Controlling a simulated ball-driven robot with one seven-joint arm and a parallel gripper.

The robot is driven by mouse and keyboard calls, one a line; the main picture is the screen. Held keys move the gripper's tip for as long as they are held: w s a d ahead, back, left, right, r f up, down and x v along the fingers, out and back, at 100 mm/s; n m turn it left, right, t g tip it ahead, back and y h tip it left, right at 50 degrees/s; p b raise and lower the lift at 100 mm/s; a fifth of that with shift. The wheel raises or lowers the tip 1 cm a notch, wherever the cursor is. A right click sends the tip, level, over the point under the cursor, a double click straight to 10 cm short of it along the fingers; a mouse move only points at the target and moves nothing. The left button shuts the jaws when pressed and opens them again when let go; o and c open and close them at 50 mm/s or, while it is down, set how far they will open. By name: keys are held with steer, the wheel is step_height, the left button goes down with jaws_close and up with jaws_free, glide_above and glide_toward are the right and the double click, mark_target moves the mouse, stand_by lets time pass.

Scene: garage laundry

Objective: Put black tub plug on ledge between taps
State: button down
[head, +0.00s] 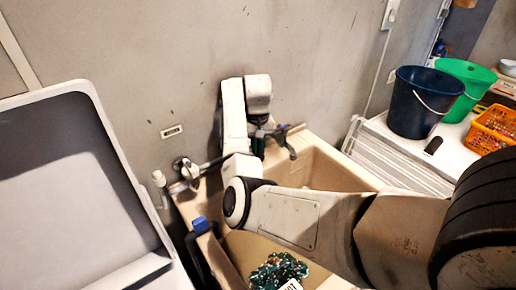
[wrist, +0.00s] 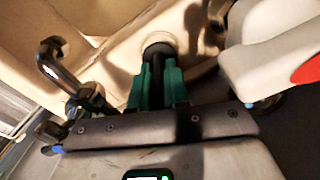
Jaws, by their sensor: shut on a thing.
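The black tub plug (wrist: 157,50) shows between the green fingertips of my gripper (wrist: 155,80) in the wrist view; the fingers are shut on it. It is over the beige ledge (wrist: 122,50) of the tub, and I cannot tell whether it touches. A chrome tap (wrist: 55,65) stands to the left in the wrist view. In the head view, my gripper (head: 258,147) is at the back of the beige tub (head: 335,172), between the left tap (head: 185,170) and the right tap (head: 286,140). The plug is hidden there by my arm.
Dark green patterned cloth (head: 278,272) lies in the tub's front. A blue-topped black item (head: 200,226) is at its left rim. A grey-white open lid (head: 65,200) rises at left. A blue bucket (head: 418,105), green bucket (head: 468,82) and orange basket (head: 492,130) stand at right. The wall is close behind.

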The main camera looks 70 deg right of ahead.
steer(key=shift+f, duration=0.45)
steer(key=shift+f, duration=0.2)
steer(key=c, duration=1.1)
jaws_free()
step_height(320, 180, up, 12)
steer(key=p, duration=0.7)
steer(key=shift+r+p, duration=0.2)
steer(key=shift+p, duration=0.2)
